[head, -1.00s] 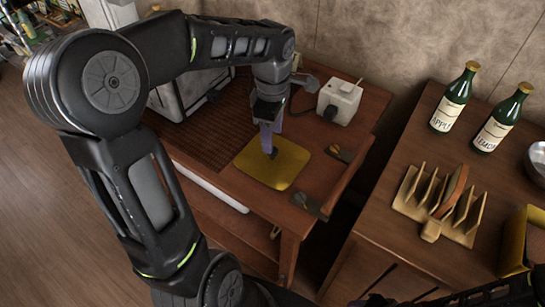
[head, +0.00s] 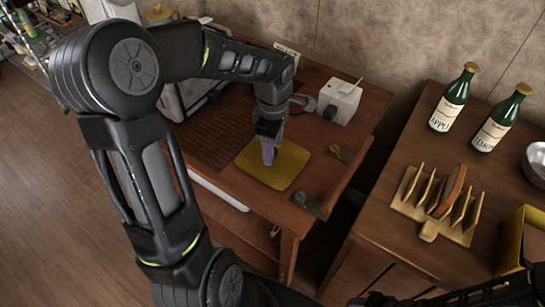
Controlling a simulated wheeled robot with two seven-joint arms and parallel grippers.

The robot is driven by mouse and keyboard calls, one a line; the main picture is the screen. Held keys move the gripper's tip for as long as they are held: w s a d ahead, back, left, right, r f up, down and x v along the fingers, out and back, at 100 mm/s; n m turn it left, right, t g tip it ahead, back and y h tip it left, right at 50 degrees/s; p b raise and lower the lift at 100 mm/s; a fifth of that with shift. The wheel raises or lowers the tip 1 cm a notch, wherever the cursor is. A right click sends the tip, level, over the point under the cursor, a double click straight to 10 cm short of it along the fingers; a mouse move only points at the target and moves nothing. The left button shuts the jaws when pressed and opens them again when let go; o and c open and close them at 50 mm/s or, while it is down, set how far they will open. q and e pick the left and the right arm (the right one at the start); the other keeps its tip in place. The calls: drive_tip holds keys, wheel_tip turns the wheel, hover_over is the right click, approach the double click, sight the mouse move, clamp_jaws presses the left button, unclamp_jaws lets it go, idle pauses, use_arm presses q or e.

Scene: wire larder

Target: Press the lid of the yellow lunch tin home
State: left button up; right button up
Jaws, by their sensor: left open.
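A flat yellow square with rounded corners (head: 288,168) lies on the brown wooden table on the left; I take it for the top of the yellow lunch tin. Its sides and any gap under a lid do not show from above. My left gripper (head: 268,158) points down over the middle of the square, with its pale purple fingers open. The fingers hide part of the surface, and I cannot tell whether they touch it. Dark parts of my right arm show at the bottom right edge; its jaws do not show.
A white box (head: 340,101) stands behind the yellow square. Two small dark plates (head: 309,206) lie along the table's right side. Across a gap, another counter holds two green bottles (head: 450,100), a wooden rack (head: 428,230) and a yellow-rimmed box (head: 510,245).

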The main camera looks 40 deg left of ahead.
use_arm(q)
clamp_jaws()
idle(0.7)
idle(0.3)
